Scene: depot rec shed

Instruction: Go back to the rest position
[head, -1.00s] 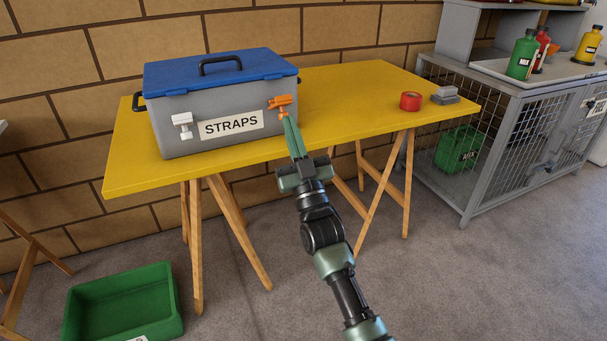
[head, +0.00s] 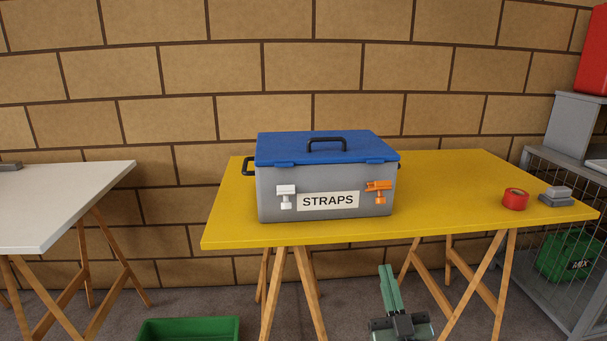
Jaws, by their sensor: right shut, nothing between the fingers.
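My right gripper (head: 389,272) is low in the head view, in front of the yellow table's front edge. Its green fingers are together, point up and hold nothing. It is apart from the grey box (head: 325,217) labelled STRAPS, which stands on the table with its blue lid (head: 290,148) down. A white latch (head: 286,196) is on the left of the box's front and an orange latch (head: 379,191) on the right. My left gripper is out of view.
The yellow table (head: 460,190) stands on wooden trestles, with red tape (head: 515,199) and a small grey block (head: 556,197) at its right. A white table (head: 70,200) is at the left. A green crate (head: 190,330) is on the floor. A mesh cage (head: 560,290) stands right.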

